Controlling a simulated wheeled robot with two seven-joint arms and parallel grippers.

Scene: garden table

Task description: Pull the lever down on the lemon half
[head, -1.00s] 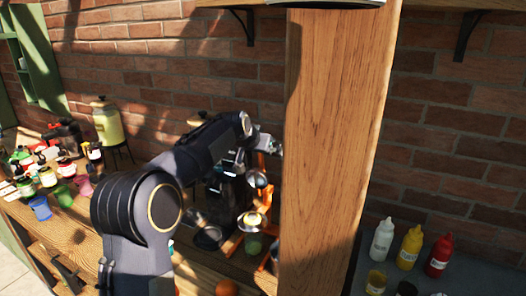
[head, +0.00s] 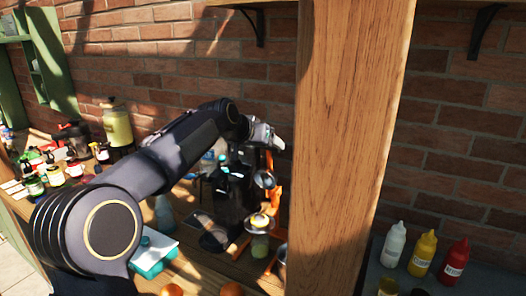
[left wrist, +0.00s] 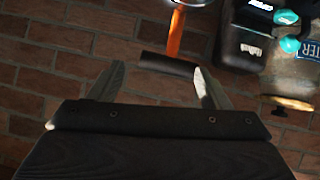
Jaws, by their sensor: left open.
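The orange juicer press (head: 276,196) stands on the wooden counter just left of the post. Its round silver press cup (head: 264,180) hangs above the yellow lemon half (head: 260,221), with a gap between them. A glass (head: 260,245) stands below. My left gripper (head: 274,142) is at the top of the press, partly hidden by the post's edge. In the left wrist view my left gripper (left wrist: 162,88) is open and empty. The lever's orange bar (left wrist: 175,35) ends in a dark grip (left wrist: 167,64) just beyond and between the fingertips. Contact is not visible. My right gripper is not in view.
A thick wooden post (head: 340,150) stands close on the right. A dark machine (head: 232,185) is directly left of the press. A teal box (head: 153,255) lies below my arm, and oranges (head: 232,289) sit at the front. The brick wall is behind.

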